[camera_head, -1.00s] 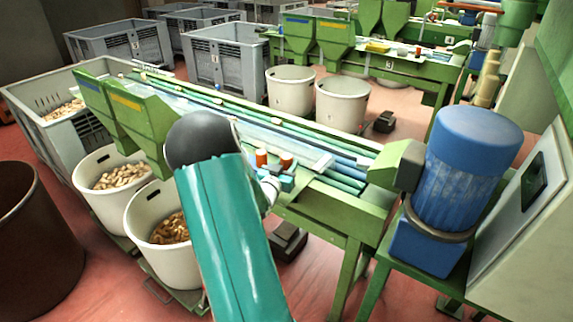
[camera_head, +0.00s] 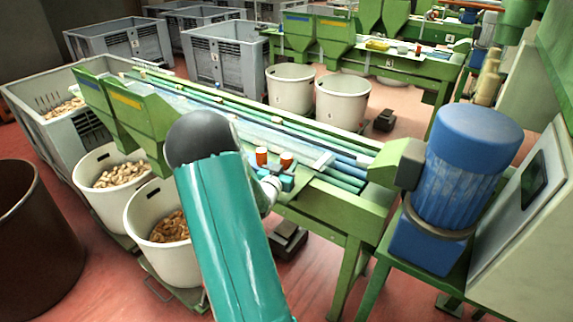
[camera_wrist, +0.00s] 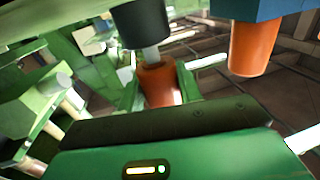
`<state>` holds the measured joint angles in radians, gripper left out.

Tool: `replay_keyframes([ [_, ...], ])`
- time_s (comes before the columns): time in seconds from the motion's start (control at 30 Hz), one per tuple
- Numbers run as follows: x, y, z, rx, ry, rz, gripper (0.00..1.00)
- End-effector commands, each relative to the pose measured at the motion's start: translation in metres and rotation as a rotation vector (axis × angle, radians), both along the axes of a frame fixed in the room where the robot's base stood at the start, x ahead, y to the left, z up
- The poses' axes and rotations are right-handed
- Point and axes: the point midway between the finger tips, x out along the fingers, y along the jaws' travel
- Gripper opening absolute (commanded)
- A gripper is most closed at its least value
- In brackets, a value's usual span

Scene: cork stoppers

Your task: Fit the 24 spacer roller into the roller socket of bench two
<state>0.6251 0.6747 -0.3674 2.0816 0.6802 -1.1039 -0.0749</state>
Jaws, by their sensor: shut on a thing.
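In the wrist view my gripper (camera_wrist: 160,92) has its two green fingers closed on an orange roller (camera_wrist: 158,78). A grey pin shows at the roller's end, and a dark cylinder (camera_wrist: 140,24) lies in line with it. I cannot tell whether that cylinder is part of the roller or the socket, nor how deep the pin sits. A second orange roller (camera_wrist: 254,48) is apart to the right, against a blue block (camera_wrist: 260,8). In the head view two orange pieces (camera_head: 287,160) show above bench two's near edge, beside my gripper. No number is readable on the roller.
The green bench (camera_head: 340,205) carries long rails and a white crosspiece (camera_head: 322,162). A blue motor (camera_head: 472,150) stands right of it. White tubs of corks (camera_head: 165,245) stand at the left, below green hoppers (camera_head: 135,120). A dark block (camera_head: 288,240) lies on the floor.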

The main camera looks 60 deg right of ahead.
Motion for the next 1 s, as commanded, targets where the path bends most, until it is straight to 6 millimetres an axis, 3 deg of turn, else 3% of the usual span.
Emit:
replay_keyframes([
  [1.0, 0.0, 0.0, -0.014, 0.0, 0.0, 0.0, 0.11],
])
